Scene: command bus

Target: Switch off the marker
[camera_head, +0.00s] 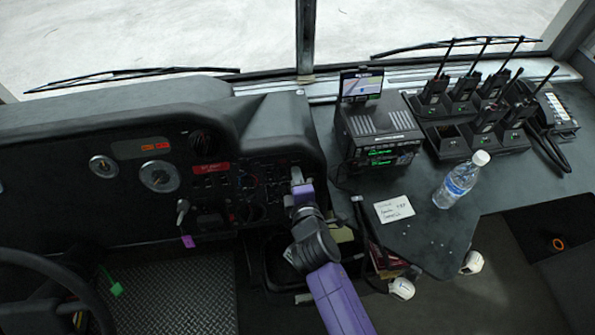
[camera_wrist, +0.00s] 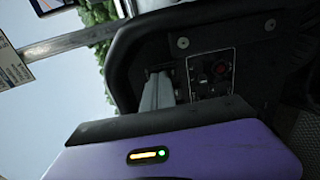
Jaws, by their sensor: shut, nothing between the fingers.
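The dashboard switch panel (camera_head: 258,185) has several dark switches and knobs; which one is the marker switch is too small to tell. My gripper (camera_head: 297,174) is at the right end of this panel, shut and empty, and covers part of it. In the wrist view the pale fingers of my gripper (camera_wrist: 154,88) are together and point at the dash. Right beside them is a small panel (camera_wrist: 211,76) with a dark red-ringed knob and small controls. Whether the fingertips touch the dash cannot be told.
A steering wheel (camera_head: 50,270) and a gauge (camera_head: 159,176) are at the left. A key with a purple tag (camera_head: 188,241) hangs left of my gripper.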

